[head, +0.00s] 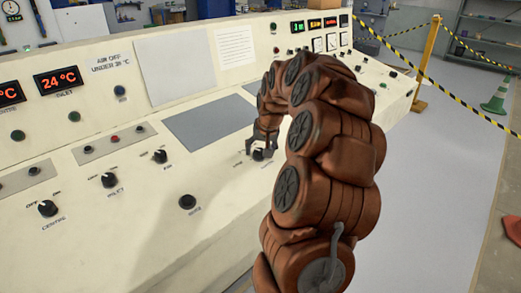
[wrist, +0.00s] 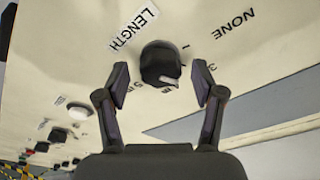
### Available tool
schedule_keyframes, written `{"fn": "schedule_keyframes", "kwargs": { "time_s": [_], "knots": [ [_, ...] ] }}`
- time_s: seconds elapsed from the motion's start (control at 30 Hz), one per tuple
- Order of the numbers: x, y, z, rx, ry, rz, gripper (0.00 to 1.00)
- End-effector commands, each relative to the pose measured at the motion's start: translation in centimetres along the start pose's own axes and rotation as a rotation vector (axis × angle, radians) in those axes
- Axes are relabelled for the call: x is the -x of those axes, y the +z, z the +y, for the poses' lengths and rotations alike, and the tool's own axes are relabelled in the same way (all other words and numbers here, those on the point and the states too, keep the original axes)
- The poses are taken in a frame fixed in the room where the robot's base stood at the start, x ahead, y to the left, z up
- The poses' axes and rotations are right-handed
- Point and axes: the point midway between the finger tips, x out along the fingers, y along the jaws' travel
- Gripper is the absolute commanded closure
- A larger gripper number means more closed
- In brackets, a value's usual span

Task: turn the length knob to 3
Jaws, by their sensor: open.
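The length knob (wrist: 158,62) is black and round, in the upper middle of the wrist view. The LENGTH label (wrist: 134,27) is at its upper left. A small pale mark shows at the knob's lower edge, by a partly hidden marking; the exact setting is hard to read. A 3 (wrist: 210,66) is printed to its right, partly covered by a finger. My gripper (wrist: 161,78) is open, with one finger on each side of the knob; I cannot tell whether either touches. In the head view, my gripper (head: 262,146) is at the knob (head: 258,155).
Yellow-black tape (head: 385,45) and a green cone (head: 496,97) stand beyond the console.

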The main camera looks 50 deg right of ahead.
Motion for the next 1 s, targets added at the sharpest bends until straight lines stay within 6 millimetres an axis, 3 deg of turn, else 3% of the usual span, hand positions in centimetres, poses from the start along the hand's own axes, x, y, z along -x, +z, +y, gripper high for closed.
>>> {"fn": "schedule_keyframes", "kwargs": {
  "time_s": [0.27, 0.7, 1.0],
  "knots": [
    [2.3, 0.0, 0.0, 0.0, -0.001, 0.002, 0.32],
    [10.1, -0.1, 0.0, 0.0, 0.0, 0.003, 0.32],
    [12.0, 0.0, 0.1, 0.0, 0.0, -0.001, 0.32]
  ]
}}
